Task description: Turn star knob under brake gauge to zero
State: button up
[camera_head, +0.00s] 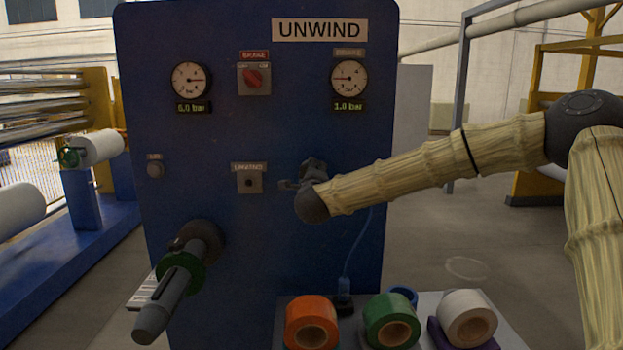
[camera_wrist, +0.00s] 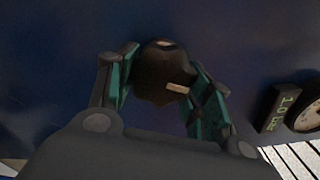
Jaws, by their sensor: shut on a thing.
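A dark star knob (camera_wrist: 158,75) with a pale mark on it sits on the blue panel in the wrist view. My gripper (camera_wrist: 165,68) has its two green-padded fingers on either side of the knob and is shut on it. In the head view my gripper (camera_head: 305,180) is at the panel below and left of the right gauge (camera_head: 349,78), and I cannot clearly tell the knob from it. That gauge's display (camera_head: 348,107) reads 1.0 bar. The gauge and display also show partly in the wrist view at the right edge.
The blue UNWIND panel (camera_head: 140,70) also bears a left gauge (camera_head: 189,80) at 6.0 bar, a red switch (camera_head: 253,78) and a small socket-like control (camera_head: 249,180). A grey shaft (camera_head: 165,295) juts out at lower left. Orange (camera_head: 300,312), green (camera_head: 380,308) and white (camera_head: 460,305) rolls stand below my arm.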

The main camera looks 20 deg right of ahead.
jog(key=shift+r+n, duration=0.1)
jog(key=shift+n, duration=2.3)
jog(key=o, duration=1)
jog(key=v, duration=1.2)
